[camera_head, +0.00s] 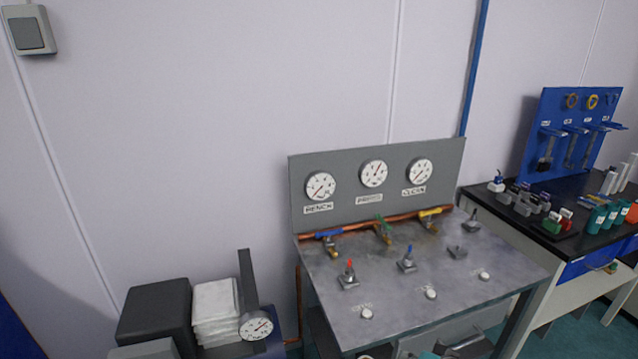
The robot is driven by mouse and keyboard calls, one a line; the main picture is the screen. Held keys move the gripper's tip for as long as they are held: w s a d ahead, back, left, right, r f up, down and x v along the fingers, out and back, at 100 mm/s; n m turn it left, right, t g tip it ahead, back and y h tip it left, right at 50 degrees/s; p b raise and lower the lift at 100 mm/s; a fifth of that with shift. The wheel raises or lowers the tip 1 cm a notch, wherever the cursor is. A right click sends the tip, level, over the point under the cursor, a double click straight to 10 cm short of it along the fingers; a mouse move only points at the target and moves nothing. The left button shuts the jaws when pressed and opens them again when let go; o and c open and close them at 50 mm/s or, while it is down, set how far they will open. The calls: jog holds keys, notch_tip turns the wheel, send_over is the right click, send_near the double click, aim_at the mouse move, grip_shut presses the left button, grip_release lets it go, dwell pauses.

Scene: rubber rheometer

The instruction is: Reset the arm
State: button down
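My arm and gripper do not clearly show in the head view, so the gripper's state is hidden. A grey metal bench (395,290) stands in the middle, with an upright grey panel (340,165) at its back. The panel carries three round dial gauges: a left one (320,186), a middle one (374,173) and a right one (420,172). Below them runs a copper pipe with a blue-handled valve (329,240), a green-handled valve (382,230) and a yellow-handled valve (430,218).
Several small knobs and switches stand on the bench top. A black box (155,312) and a white stack (215,312) sit at lower left, beside a loose gauge (256,326). At right is a dark table (495,208) with small parts and a blue tool board (575,130).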

jog(key=s+f+t+h, duration=0.1)
jog(key=s+f+t, duration=0.1)
jog(key=s+f, duration=0.6)
jog(key=s+f+t+h, duration=0.1)
jog(key=s+f+h, duration=0.15)
jog(key=s, duration=0.95)
jog(key=s+r+n+t, duration=0.1)
jog(key=s+r, duration=0.3)
jog(key=s, duration=0.6)
jog(key=s+r+n+t, duration=0.1)
jog(key=s+r+n, duration=0.2)
jog(key=s, duration=0.7)
jog(key=shift+s+r+t, duration=0.35)
jog(key=shift+r+t, duration=0.05)
